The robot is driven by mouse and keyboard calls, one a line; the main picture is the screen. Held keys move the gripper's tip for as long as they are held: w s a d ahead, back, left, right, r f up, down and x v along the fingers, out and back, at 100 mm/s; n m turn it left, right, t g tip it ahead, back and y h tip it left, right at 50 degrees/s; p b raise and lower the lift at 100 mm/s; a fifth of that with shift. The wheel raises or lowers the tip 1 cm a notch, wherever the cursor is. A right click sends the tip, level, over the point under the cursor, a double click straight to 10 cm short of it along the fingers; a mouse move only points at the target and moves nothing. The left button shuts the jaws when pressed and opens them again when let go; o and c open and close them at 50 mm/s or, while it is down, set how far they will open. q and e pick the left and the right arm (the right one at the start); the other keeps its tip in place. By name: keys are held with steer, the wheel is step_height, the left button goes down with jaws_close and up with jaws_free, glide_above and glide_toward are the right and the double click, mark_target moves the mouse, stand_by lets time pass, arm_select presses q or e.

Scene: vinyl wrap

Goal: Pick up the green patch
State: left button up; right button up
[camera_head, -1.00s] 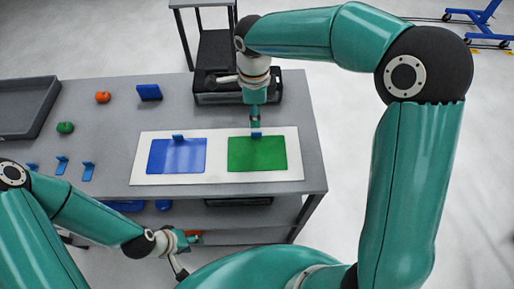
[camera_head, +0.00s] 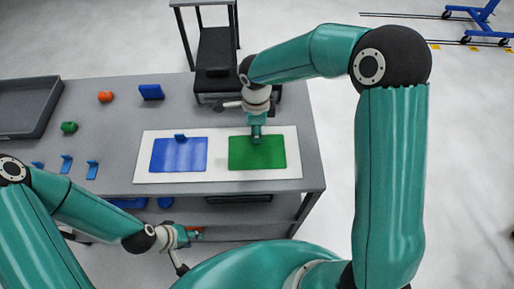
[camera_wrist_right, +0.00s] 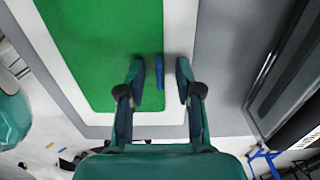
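The green patch (camera_head: 265,152) lies flat on a white sheet (camera_head: 222,177) on the grey table, right of the blue patch (camera_head: 172,157). My right gripper (camera_head: 255,138) is over its far edge, pointing down. In the right wrist view, the green patch (camera_wrist_right: 105,40) fills the upper left. A small blue tab (camera_wrist_right: 160,75) stands at its edge, between the two spread fingers of my right gripper (camera_wrist_right: 160,68), with gaps on both sides. My left gripper (camera_head: 192,236) hangs low at the table's near side; its fingers are too small to read.
A blue tab (camera_head: 180,137) stands on the blue patch. A black cart (camera_head: 215,60) stands behind.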

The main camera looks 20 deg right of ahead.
jaws_close()
steer(key=shift+r, duration=0.1)
